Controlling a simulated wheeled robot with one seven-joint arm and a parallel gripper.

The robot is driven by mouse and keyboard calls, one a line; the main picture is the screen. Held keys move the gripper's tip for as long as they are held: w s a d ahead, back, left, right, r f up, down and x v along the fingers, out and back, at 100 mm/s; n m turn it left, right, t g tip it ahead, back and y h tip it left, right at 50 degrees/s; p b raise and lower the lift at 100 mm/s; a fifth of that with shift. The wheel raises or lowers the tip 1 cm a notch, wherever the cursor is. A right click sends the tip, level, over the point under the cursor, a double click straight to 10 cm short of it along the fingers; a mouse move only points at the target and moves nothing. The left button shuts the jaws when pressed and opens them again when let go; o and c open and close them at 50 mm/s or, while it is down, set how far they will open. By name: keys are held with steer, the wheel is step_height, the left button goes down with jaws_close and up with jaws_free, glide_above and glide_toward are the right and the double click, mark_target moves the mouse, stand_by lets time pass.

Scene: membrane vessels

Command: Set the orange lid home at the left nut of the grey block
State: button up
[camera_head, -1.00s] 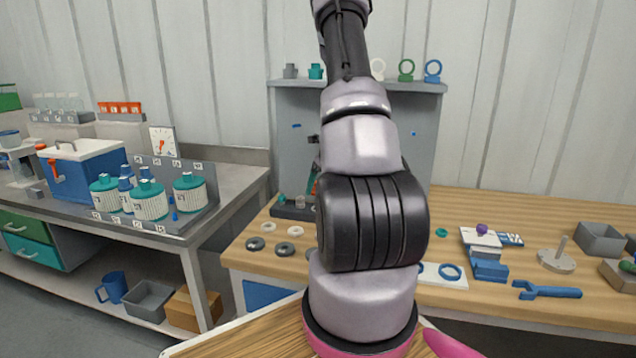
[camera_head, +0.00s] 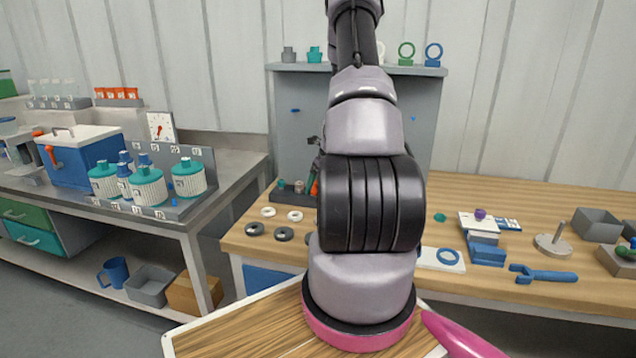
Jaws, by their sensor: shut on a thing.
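A dark grey block (camera_head: 291,197) stands at the back left of the wooden bench, partly hidden by my arm. A teal piece (camera_head: 281,184) and a light grey piece (camera_head: 299,186) rise from its top, too small to tell whether they are nuts. A small orange patch (camera_head: 314,187) shows at the left edge of my arm, just right of the grey piece. I cannot tell whether it is the orange lid. My arm fills the middle of the view and hides my gripper and whatever it holds.
Dark rings (camera_head: 284,235) and pale rings (camera_head: 295,216) lie on the bench in front of the block. Right of my arm are a blue stepped block (camera_head: 486,252), a blue wrench (camera_head: 543,275), a peg stand (camera_head: 553,246) and a grey bin (camera_head: 598,226). Teal-lidded bottles (camera_head: 148,187) stand on the left table.

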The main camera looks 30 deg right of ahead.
steer(key=shift+f, duration=0.35)
stand_by(0.7)
steer(key=o, duration=1.2)
steer(key=shift+c, duration=0.2)
steer(key=v, duration=1)
steer(key=shift+r, duration=0.4)
steer(key=shift+s+a, duration=0.1)
